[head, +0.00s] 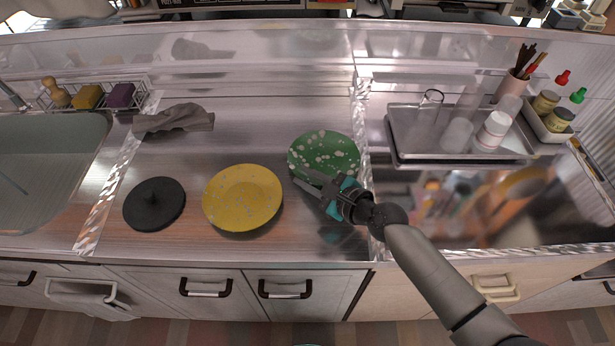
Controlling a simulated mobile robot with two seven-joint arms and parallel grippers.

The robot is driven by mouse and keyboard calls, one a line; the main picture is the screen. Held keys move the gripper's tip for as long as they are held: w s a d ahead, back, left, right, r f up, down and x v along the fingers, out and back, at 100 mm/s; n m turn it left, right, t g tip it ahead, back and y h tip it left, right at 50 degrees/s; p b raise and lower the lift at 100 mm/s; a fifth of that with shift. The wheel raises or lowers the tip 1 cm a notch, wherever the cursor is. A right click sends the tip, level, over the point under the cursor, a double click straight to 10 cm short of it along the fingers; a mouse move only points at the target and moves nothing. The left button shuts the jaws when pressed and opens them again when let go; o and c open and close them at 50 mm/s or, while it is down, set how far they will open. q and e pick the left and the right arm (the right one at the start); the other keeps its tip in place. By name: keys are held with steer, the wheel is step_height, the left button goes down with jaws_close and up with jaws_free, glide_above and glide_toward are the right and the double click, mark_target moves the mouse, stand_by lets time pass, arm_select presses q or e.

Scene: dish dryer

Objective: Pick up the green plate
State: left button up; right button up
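The green plate (324,151) with pale speckles is on the metal counter, right of centre in the head view. My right gripper (298,176) comes in from the lower right and sits at the plate's near left rim. Its two fingers point left and show a gap between them. They overlap the plate's near edge in the picture, and whether the rim lies between them is not clear. The gripper hides part of the plate's near right side. My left gripper is not in view.
A yellow plate (242,197) lies just left of the gripper, with a black round lid (154,204) beyond it. A grey cloth (175,119) lies behind them. A metal tray (407,143) with glasses and cups stands right of a raised metal strip. The sink is far left.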

jaws_close()
steer(key=shift+s+f, duration=0.1)
steer(key=shift+f, duration=0.05)
stand_by(1.1)
